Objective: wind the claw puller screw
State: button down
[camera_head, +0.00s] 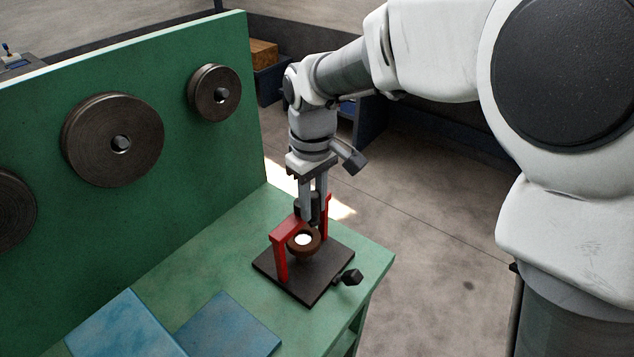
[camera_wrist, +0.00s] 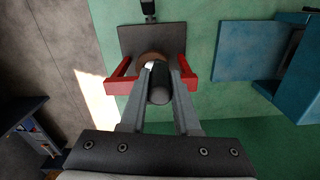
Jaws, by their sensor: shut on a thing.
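The claw puller has a red frame (camera_head: 284,236) with two legs standing on a dark square plate (camera_head: 310,287). In the wrist view its red legs (camera_wrist: 121,82) stand left and right of my fingers. A brown ring-shaped part (camera_head: 304,247) with a bright centre sits between the legs. My gripper (camera_head: 314,213) points down at the puller. Its fingers are shut on a dark cylindrical piece at the top of the puller, the screw head (camera_wrist: 160,92). The screw's lower part is mostly hidden by the fingers and the frame.
The puller stands near the right end of a green bench (camera_head: 230,257). A green upright panel (camera_head: 60,170) with dark rollers (camera_head: 113,139) rises behind. A black knob (camera_head: 349,278) sticks out from the plate's right side. Blue plates (camera_head: 228,325) lie at the front.

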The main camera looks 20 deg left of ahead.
jog(key=shift+w+d+n+p, duration=0.3)
jog(key=shift+w+n, duration=0.15)
jog(key=shift+n, duration=0.7)
jog(key=shift+w+d+n+p, duration=0.25)
jog(key=shift+w+n, duration=0.2)
jog(key=shift+n, duration=0.7)
jog(key=c, duration=0.6)
grip_release()
jog(key=shift+c, duration=0.2)
notch_tip(320, 180, up, 18)
jog(key=shift+f+p, duration=0.25)
jog(key=shift+p, duration=0.05)
jog(key=shift+d, duration=0.1)
